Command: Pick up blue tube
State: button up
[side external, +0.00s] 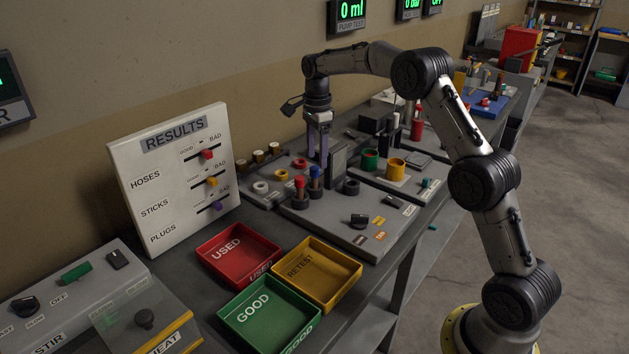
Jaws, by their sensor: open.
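The blue tube (315,178) stands upright in a dark round holder on the grey test panel, with a blue upper part. A similar red tube (299,185) stands close to its left. My gripper (317,158) points straight down, with its two purple-grey fingers apart and nothing seen between them. In the picture the fingertips are just above the blue tube's top. I cannot tell from this single angle whether they are directly over it or behind it.
A grey upright block (337,165) stands just right of the blue tube. Green (370,160) and yellow (396,169) cylinders stand further right. Red (240,253), green (269,314) and yellow (317,273) trays lie in front. A results board (172,178) stands at left.

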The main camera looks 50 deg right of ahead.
aim_at(314, 168)
jog(key=f, duration=0.3)
jog(key=shift+a+f, duration=0.4)
jog(key=shift+f, duration=0.55)
grip_shut()
